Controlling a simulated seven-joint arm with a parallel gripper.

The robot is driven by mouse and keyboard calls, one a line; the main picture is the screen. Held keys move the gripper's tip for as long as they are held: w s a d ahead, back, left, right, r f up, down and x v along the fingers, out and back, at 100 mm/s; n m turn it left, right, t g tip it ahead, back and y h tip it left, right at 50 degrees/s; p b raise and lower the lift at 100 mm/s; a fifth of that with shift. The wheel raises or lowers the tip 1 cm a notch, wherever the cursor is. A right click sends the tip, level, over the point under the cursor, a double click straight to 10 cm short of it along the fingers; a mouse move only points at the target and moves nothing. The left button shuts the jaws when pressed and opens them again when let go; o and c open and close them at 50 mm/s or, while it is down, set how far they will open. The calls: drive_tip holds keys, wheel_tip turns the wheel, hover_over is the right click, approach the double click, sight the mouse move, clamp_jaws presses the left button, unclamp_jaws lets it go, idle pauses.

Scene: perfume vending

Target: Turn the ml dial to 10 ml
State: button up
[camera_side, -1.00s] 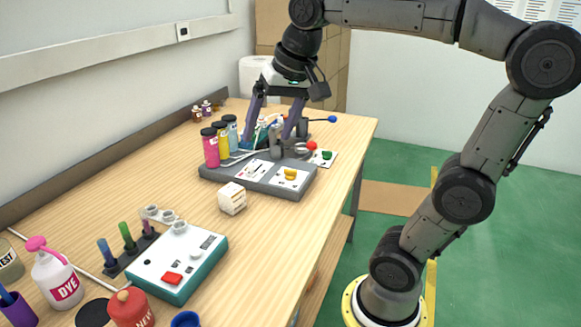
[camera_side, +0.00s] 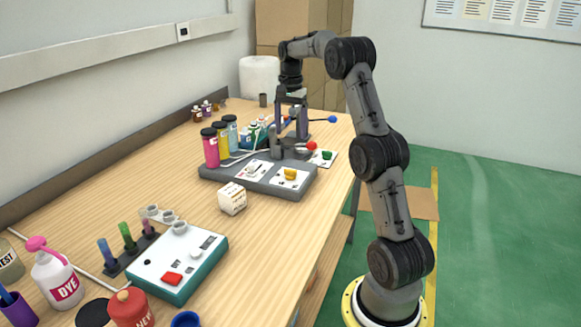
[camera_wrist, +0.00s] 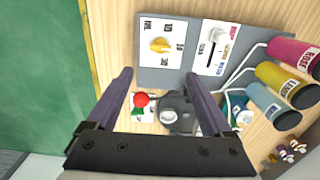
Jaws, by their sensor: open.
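The ml dial is a yellow knob (camera_side: 290,175) on a white plate at the right end of the grey dispenser panel (camera_side: 240,178). In the wrist view the yellow knob (camera_wrist: 160,44) sits beside the printed marks 10, 20 and 30; I cannot tell for certain which mark it points to. My gripper (camera_side: 291,134) is behind the panel, pointing down, open and empty. In the wrist view my gripper's two fingers (camera_wrist: 158,77) are spread wide, with the dial ahead of and between them, apart from both.
Pink, yellow and blue bottles (camera_side: 211,150) stand along the panel's left side. A slider (camera_wrist: 214,40) is next to the dial. A red-ball lever (camera_side: 311,146) and a green knob (camera_side: 327,155) are close behind the panel. A white box (camera_side: 232,198) stands in front of it.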

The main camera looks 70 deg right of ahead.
sight(291, 174)
wheel_tip(291, 174, down, 13)
drive_tip(key=shift+f, duration=0.2)
idle(0.3)
clamp_jaws()
idle(0.4)
drive_tip(key=shift+n, duration=0.4)
drive_tip(key=n, duration=1)
drive_tip(key=shift+r, duration=0.1)
drive_tip(key=shift+n, duration=0.4)
